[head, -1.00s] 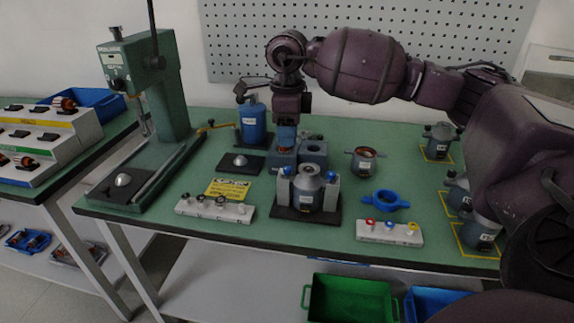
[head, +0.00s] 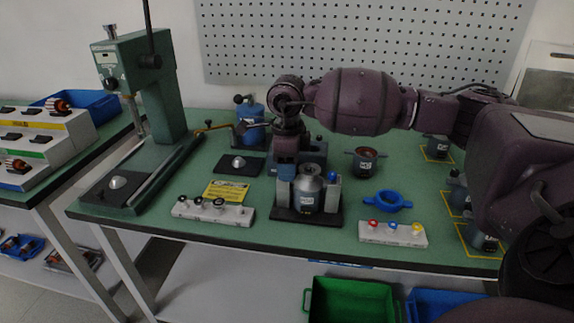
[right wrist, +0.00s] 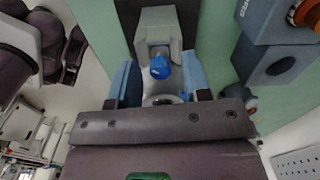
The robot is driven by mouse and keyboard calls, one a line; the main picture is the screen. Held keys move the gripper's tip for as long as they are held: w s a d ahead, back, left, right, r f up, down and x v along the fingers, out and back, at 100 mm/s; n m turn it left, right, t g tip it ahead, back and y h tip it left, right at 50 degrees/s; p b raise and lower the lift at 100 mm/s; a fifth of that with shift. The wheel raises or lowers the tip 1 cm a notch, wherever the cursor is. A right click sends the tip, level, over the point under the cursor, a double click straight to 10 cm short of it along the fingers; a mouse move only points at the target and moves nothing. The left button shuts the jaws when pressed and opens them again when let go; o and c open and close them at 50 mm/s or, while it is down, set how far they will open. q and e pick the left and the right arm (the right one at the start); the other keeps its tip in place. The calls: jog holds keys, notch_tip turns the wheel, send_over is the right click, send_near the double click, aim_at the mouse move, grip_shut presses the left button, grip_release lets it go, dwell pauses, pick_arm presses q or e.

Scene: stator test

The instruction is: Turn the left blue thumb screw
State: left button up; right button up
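The grey fixture (head: 308,212) stands on a dark base near the table's front edge, with a metal housing (head: 308,190) between two posts. My right gripper (head: 286,174) points down over the fixture's left post. In that view the right gripper's blue fingers (right wrist: 160,82) stand apart. My left gripper is not in view.
Blue blocks with holes (right wrist: 270,62) stand close behind the fixture. A blue ring (head: 386,201) and a white rack with coloured knobs (head: 392,235) lie to the right. Another white rack (head: 213,212) lies to the left. A green press (head: 150,90) stands further left.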

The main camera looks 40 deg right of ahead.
grip_shut()
jog(key=shift+r+m+p, duration=0.25)
jog(key=shift+m+p, duration=0.35)
jog(key=shift+m, duration=0.5)
jog(key=shift+m+p, duration=0.35)
jog(key=shift+m, duration=0.45)
jog(key=shift+f+m, duration=0.2)
jog(key=shift+m, duration=0.2)
jog(key=shift+o, duration=0.5)
grip_release()
